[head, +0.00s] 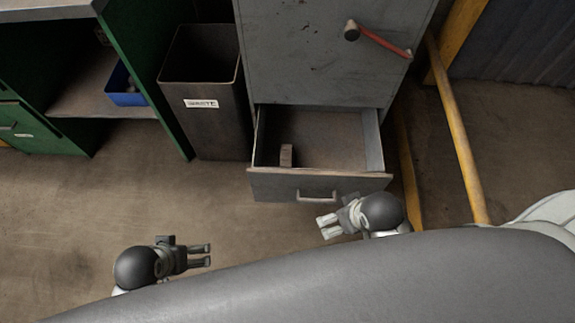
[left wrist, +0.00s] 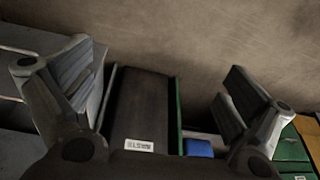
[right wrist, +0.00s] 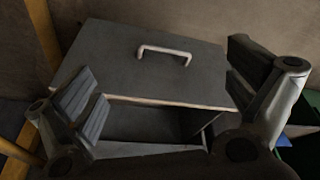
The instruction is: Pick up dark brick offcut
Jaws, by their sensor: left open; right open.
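A small brown-grey block, which looks like the dark brick offcut (head: 286,155), stands inside the open bottom drawer (head: 320,185) of the grey cabinet, towards the drawer's left side. My left gripper (head: 208,255) is open and empty over the floor, to the lower left of the drawer. My right gripper (head: 325,226) is open and empty just in front of the drawer, below its handle (head: 317,197). The right wrist view shows the drawer front (right wrist: 140,65) and its handle between the open fingers. The offcut cannot be made out in either wrist view.
A dark waste bin (head: 205,115) stands left of the grey cabinet (head: 320,50). A green bench (head: 150,85) with a blue tray (head: 125,88) is further left. A yellow rail (head: 458,135) stands at right. Floor in front is clear.

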